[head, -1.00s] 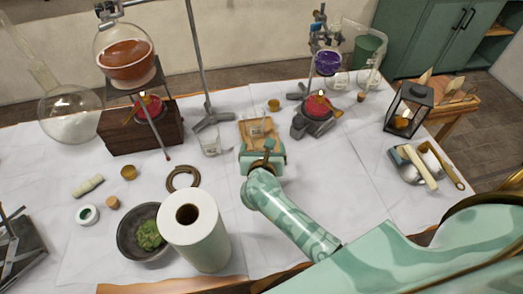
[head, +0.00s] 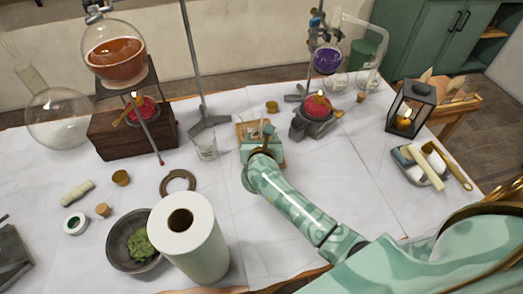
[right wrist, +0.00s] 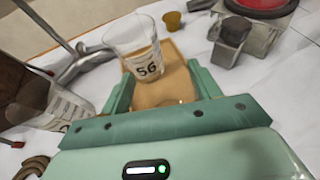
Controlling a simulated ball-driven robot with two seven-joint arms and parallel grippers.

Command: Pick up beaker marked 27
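A clear beaker with a label that reads 56 (right wrist: 145,55) stands on a wooden board (right wrist: 175,90) in the right wrist view. My right gripper (right wrist: 163,85) is open, its green fingers apart on either side of the board, with this beaker just beyond the tips. In the head view the right gripper (head: 263,138) covers much of the board (head: 243,130). A second clear beaker (head: 206,147) stands to its left. That beaker also shows in the right wrist view (right wrist: 50,105), tilted by the camera angle, its label not readable. My left gripper is not in view.
A burner with a red body (head: 317,105) stands right of the board. A metal stand foot (head: 208,122) is behind the left beaker. A paper roll (head: 195,245), a bowl (head: 125,258) and a ring (head: 178,182) lie nearer.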

